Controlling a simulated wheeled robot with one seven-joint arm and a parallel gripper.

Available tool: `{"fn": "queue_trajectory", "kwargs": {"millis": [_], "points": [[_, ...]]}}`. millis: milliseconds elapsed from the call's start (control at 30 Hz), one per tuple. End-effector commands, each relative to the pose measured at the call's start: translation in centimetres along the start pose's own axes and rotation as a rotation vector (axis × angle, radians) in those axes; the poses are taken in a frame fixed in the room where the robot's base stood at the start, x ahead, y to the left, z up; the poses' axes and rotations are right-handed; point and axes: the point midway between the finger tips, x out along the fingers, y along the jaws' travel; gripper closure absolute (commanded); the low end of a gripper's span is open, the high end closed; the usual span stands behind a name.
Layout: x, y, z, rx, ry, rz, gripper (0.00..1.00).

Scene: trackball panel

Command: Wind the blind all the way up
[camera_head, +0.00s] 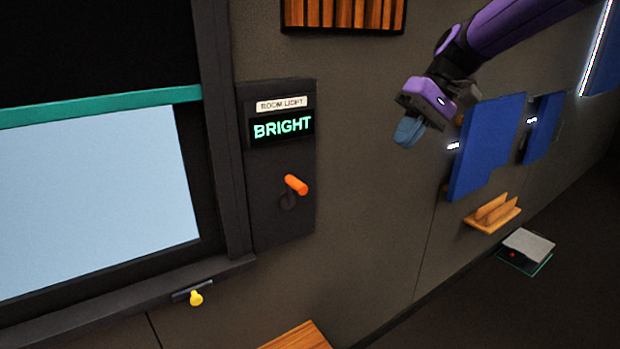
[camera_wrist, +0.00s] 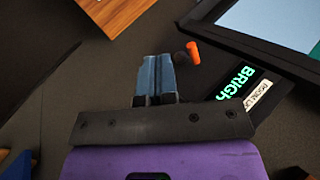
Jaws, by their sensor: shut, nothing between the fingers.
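The dark blind (camera_head: 95,45) covers the upper part of the window, and its teal bottom bar (camera_head: 100,107) slopes across the picture. Pale blue glass (camera_head: 95,200) shows below the bar. A crank with an orange handle (camera_head: 296,184) sits on the dark panel right of the window; the handle also shows in the wrist view (camera_wrist: 193,52). My gripper (camera_head: 408,132) is shut and empty, up and to the right of the crank in the head view and apart from it. Its blue fingers (camera_wrist: 155,62) show left of the orange handle in the wrist view.
The panel's display (camera_head: 283,126) reads BRIGHT under a ROOM LIGHT label (camera_head: 282,104). A yellow knob (camera_head: 196,298) sits below the window frame. Blue panels (camera_head: 487,147) and a wooden holder (camera_head: 492,213) are on the wall at right. The wall between crank and gripper is clear.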

Motion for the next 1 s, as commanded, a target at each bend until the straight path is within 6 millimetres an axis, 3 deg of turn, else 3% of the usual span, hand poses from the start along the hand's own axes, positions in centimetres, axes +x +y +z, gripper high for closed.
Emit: {"fn": "queue_trajectory", "kwargs": {"millis": [33,300,600,800,1000], "points": [[0.5,0.3,-1.6,-0.009,-0.023,-0.043,1.00],[3.0,1.2,-9.0,-0.084,-0.114,-0.293,1.00],[6.0,3.4,-15.8,-0.167,-0.163,-0.573,1.00],[7.1,4.3,-17.9,-0.199,-0.166,-0.674,1.00],[7.9,3.9,-18.1,-0.206,-0.168,-0.693,1.00]]}}
